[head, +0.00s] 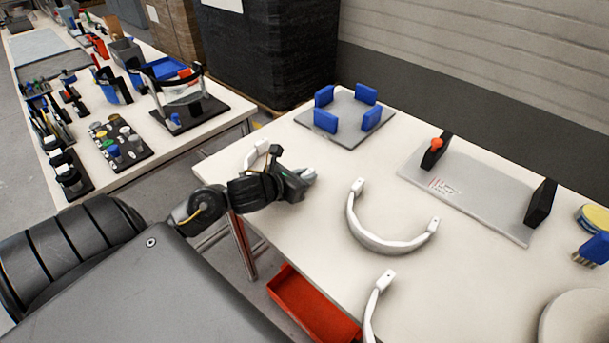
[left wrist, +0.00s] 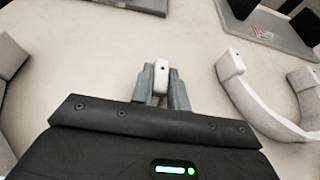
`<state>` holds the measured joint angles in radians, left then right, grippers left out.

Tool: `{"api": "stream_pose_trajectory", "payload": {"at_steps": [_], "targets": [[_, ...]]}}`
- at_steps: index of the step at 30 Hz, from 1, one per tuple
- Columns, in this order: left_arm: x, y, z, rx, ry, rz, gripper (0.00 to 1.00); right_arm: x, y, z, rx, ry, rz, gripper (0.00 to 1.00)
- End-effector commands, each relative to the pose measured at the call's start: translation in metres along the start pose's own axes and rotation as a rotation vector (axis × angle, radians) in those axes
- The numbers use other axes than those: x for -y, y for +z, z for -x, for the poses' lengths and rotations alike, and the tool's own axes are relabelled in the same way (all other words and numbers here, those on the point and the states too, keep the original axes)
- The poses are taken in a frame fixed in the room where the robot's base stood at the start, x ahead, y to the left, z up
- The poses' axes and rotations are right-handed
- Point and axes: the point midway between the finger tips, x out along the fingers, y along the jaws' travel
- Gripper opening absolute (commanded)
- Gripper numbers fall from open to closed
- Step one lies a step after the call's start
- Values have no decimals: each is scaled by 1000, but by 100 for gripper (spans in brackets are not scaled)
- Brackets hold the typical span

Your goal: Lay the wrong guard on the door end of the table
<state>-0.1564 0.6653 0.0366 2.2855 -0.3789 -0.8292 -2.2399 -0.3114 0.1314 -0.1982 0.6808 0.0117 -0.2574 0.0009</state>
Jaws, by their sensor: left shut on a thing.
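My left gripper (head: 304,183) is over the left part of the white table (head: 300,235). In the left wrist view its fingers (left wrist: 162,92) are shut on a white guard's end (left wrist: 162,72). In the head view a white guard end (head: 257,153) shows behind my left wrist; the rest is hidden. A second white curved guard (head: 385,244) lies to the right of the gripper, apart from it; it also shows in the left wrist view (left wrist: 245,95). A third guard (head: 371,306) is at the table's near side, cut off by the frame. My right gripper is out of view.
A grey plate with blue blocks (head: 345,132) sits at the back. A plate with black posts and an orange knob (head: 470,195) lies right of it. A brush (head: 592,250) is at the right edge. A red bin (head: 305,305) is below the table. Another bench (head: 175,140) stands left.

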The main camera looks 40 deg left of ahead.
Motion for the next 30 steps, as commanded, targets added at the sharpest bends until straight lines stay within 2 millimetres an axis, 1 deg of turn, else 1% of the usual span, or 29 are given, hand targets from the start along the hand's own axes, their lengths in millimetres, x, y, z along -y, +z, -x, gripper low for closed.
{"api": "stream_pose_trajectory", "payload": {"at_steps": [7,8,12,20,24,26,29,30], "targets": [[0,-4,-2,1,0,0,0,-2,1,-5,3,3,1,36],[0,-3,-1,0,0,0,19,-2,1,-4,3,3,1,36],[0,-2,-1,0,0,1,37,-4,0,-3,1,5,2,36],[0,-2,-1,0,0,1,38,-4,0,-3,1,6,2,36],[0,2,2,-1,0,0,38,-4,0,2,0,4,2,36],[0,-1,10,-2,0,-1,38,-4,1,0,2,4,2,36],[0,-1,29,-3,0,-4,38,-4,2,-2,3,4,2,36],[0,-2,38,-3,0,-5,38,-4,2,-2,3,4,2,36]]}}
